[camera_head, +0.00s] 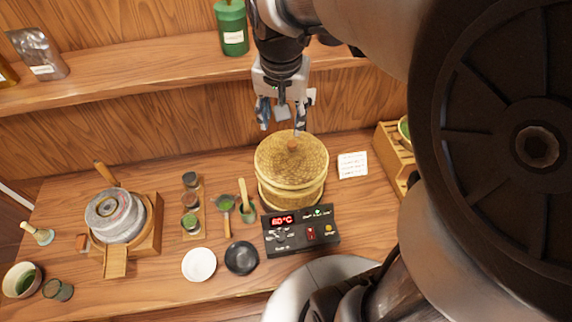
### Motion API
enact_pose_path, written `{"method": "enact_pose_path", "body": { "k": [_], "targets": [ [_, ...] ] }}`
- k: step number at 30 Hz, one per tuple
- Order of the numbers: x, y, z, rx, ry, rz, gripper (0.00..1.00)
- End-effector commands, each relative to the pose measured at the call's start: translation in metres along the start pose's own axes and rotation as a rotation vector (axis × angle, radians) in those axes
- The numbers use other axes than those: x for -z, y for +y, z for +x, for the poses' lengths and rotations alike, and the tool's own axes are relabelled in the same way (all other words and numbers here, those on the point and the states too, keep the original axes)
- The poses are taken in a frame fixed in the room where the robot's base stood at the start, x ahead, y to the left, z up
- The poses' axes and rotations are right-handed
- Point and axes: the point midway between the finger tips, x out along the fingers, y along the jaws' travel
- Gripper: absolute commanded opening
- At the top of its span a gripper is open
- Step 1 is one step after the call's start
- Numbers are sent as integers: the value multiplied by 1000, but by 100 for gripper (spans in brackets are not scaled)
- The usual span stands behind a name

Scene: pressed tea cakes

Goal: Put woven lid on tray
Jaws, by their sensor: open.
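The woven lid (283,162) is round and straw-coloured with a small brown knob (292,146) on top. It sits on a round woven basket (292,198), which may be the steamer's tray; its inside is hidden. My gripper (282,118) is open and empty. It points down over the back part of the lid, with its fingertips a little behind and above the knob. Whether a fingertip touches the lid cannot be told.
A control box (300,232) reading 60°C stands in front of the basket. A stone mill (115,216) stands at the left, small bowls (199,264) in front. A white card (352,165) and a wooden rack (394,150) lie right. A shelf (150,74) runs behind my gripper.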

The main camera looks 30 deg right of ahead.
Motion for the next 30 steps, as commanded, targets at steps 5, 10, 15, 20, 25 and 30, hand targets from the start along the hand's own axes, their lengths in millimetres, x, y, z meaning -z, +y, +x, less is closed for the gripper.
{"method": "enact_pose_path", "body": {
  "k": [5,10,15,20,25,30],
  "targets": [
    [-74,18,-41,81,67,-279,46],
    [-129,37,-50,134,126,-502,46],
    [-158,47,-48,159,160,-628,46],
    [-164,50,-47,163,168,-659,46],
    [-164,50,-47,163,167,-657,46],
    [-165,50,-40,163,167,-656,46]
  ]
}}
